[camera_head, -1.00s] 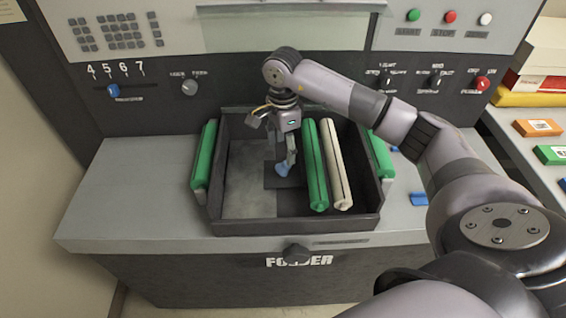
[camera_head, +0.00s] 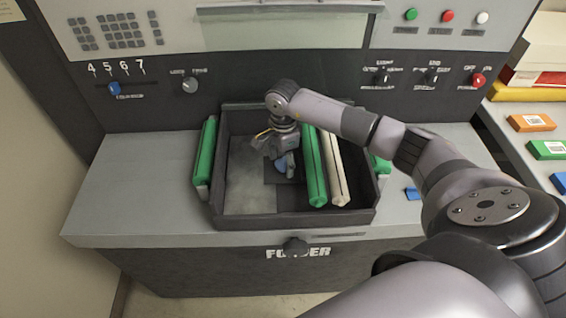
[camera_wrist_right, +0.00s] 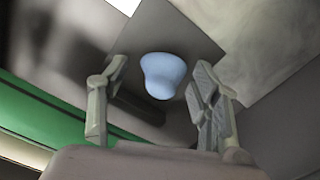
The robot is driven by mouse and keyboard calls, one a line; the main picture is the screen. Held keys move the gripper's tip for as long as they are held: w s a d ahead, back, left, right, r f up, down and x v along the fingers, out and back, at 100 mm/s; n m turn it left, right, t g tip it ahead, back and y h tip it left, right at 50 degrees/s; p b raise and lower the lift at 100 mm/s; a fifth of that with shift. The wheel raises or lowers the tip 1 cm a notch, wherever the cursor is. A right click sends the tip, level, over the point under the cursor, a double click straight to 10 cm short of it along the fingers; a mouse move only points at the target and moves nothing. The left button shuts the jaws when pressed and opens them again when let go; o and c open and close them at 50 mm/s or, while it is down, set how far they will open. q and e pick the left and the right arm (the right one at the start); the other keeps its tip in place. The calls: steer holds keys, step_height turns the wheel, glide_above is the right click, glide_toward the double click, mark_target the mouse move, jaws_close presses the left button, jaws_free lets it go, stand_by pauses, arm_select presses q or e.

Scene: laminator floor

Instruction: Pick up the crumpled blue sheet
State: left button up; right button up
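The crumpled blue sheet (camera_head: 281,165) lies in the dark open tray (camera_head: 290,222) of the folder machine, partly hidden by my right gripper (camera_head: 287,162). In the right wrist view the blue sheet (camera_wrist_right: 163,75) is a small rounded lump on a dark patch, just beyond and between the fingertips. There the right gripper (camera_wrist_right: 160,88) is open, with a gap on both sides of the sheet. It points down into the tray. My left gripper is not in view.
Another green roller (camera_head: 205,152) is at the tray's left side. The control panel rises behind. Coloured blocks (camera_head: 531,123) lie on the right-hand table.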

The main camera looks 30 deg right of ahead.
steer(key=c, duration=0.7)
